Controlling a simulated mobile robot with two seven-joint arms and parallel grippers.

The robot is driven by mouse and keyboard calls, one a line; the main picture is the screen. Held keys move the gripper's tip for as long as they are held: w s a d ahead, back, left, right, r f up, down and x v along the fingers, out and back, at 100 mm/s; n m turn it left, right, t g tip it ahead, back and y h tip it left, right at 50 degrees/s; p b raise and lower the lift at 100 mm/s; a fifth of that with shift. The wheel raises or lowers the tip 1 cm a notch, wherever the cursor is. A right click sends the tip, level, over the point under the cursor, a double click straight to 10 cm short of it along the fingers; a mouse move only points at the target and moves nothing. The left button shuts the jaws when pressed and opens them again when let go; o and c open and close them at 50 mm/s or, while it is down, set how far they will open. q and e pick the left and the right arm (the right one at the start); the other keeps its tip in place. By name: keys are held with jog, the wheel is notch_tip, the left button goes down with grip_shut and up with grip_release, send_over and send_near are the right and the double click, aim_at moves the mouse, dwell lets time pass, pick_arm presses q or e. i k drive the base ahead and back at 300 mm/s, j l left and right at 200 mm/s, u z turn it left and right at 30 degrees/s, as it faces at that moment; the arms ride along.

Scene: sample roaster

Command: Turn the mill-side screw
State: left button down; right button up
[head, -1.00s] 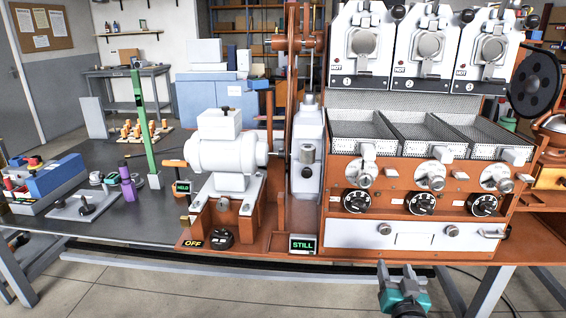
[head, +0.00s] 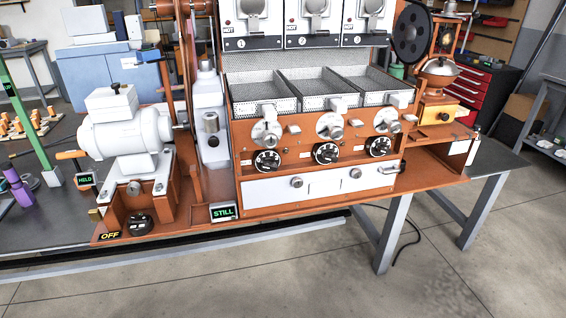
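No part in the head view is marked as the mill-side screw, and I cannot tell which one it is. The white motor (head: 126,130) stands on an orange base (head: 178,205) at the left. A small round metal screw head or knob (head: 133,188) shows on the front of its mount. A wooden-handled part (head: 70,154) sticks out on the motor's left. A brass hand mill with a domed metal hopper (head: 440,68) stands at the right end of the roaster. Neither of my grippers is in view.
The roaster (head: 320,190) has several dials and three mesh trays. Small signs read HELD (head: 85,179), OFF (head: 110,236) and STILL (head: 223,212). An orange shelf (head: 430,172) extends right. The floor (head: 300,280) in front is clear, apart from table legs and a cable.

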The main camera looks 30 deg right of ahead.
aim_at(356, 173)
jog(key=z, duration=1.35)
jog(key=i+l, duration=0.15)
jog(key=l, duration=0.2)
jog(key=i+l, duration=0.1)
jog(key=l, duration=0.3)
jog(key=i+l, duration=0.15)
jog(key=l, duration=0.2)
jog(key=i+l+z, duration=0.1)
jog(key=l, duration=0.3)
jog(key=i+l, duration=0.2)
jog(key=l, duration=0.15)
